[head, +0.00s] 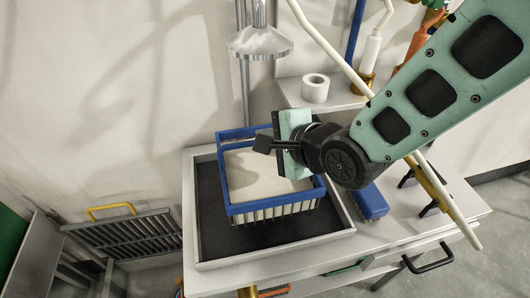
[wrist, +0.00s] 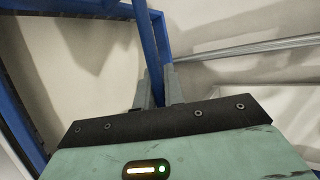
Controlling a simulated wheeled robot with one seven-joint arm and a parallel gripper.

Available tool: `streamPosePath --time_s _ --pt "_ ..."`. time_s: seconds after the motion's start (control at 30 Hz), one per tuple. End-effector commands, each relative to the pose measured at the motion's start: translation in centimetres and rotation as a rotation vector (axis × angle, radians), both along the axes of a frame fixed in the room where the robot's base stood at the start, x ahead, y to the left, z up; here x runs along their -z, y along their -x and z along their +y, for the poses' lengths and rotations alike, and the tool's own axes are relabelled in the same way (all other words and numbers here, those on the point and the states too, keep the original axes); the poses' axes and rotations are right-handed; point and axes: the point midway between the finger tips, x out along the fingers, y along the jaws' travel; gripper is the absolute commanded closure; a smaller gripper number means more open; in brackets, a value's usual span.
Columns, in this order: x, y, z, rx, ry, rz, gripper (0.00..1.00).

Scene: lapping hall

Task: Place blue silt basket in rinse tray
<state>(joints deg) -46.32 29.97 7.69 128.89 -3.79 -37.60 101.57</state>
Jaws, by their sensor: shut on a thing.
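The blue silt basket (head: 234,207) has a blue rim and handle, with slatted lower sides and a pale inside. It is within the outline of the rinse tray (head: 198,213), a pale-rimmed tray with a dark floor. I cannot tell whether the basket touches the tray floor. My gripper (head: 262,142) is at the basket's upper part, shut on its blue bar. In the wrist view, my fingers (wrist: 158,88) close around the blue bar (wrist: 147,50) of the basket. My gripper hides part of the basket's far right side.
A blue brush-like block (head: 370,203) lies right of the tray. A white roll (head: 315,88) stands on a ledge behind. A grey shower-like head (head: 260,42) hangs above. A pale pole (head: 445,195) leans across the right side. A grate with a yellow handle (head: 110,210) is at left.

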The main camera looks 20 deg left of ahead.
Motion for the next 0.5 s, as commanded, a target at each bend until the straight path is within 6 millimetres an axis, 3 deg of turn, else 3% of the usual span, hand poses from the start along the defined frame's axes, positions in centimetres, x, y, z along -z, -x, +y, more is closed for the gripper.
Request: streamPosePath --time_s 0.2,0.5 --pt "-0.2 -1.5 1.0 -0.001 -0.002 -0.002 1.00" --pt "2.1 -1.4 0.9 0.000 0.000 -0.001 1.00"
